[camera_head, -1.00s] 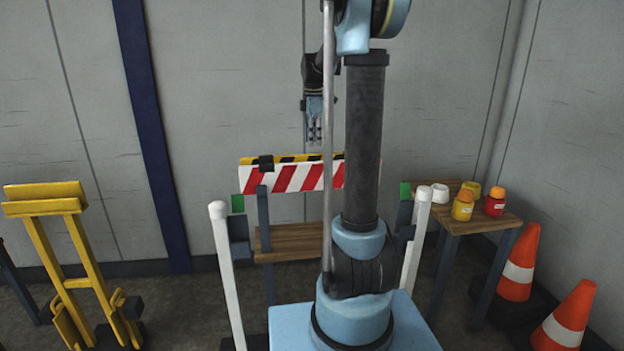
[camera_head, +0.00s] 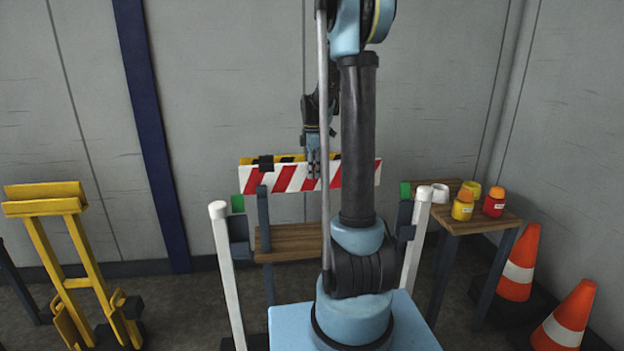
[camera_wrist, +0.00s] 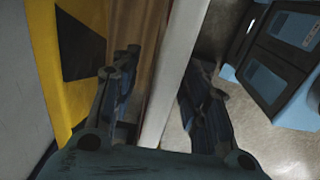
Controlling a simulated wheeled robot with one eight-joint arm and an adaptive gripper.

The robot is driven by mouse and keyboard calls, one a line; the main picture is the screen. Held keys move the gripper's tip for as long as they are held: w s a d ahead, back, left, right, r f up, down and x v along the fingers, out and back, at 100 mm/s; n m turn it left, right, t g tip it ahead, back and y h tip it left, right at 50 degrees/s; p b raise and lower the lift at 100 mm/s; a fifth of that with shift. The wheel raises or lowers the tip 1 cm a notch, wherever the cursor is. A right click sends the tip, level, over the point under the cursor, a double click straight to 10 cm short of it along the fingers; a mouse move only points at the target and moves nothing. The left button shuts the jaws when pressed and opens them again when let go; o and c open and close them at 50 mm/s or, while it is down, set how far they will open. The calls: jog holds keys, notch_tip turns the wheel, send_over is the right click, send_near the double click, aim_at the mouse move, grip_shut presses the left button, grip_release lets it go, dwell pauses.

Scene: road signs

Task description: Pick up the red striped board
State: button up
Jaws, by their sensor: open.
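The red striped board (camera_head: 285,178) is white with slanted red stripes and stands on edge behind my arm in the head view, its middle partly hidden. My gripper (camera_head: 313,170) points down at the board's upper edge, overlapping it in that view. In the wrist view my gripper (camera_wrist: 163,95) is open, one finger on either side of a pale upright strip (camera_wrist: 180,62), apparently the board's edge. No stripes show there, and I cannot tell whether either finger touches it.
A yellow-and-black board (camera_head: 286,158) stands close behind the striped one. White posts (camera_head: 226,270) flank the front. A wooden shelf (camera_head: 290,240) lies below. A yellow stand (camera_head: 75,235) is left; a table (camera_head: 452,218) with jars and traffic cones (camera_head: 518,265) are right.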

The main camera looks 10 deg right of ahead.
jog(key=shift+f, duration=1.35)
grip_shut()
jog(key=shift+r, duration=0.1)
jog(key=shift+r, duration=4.95)
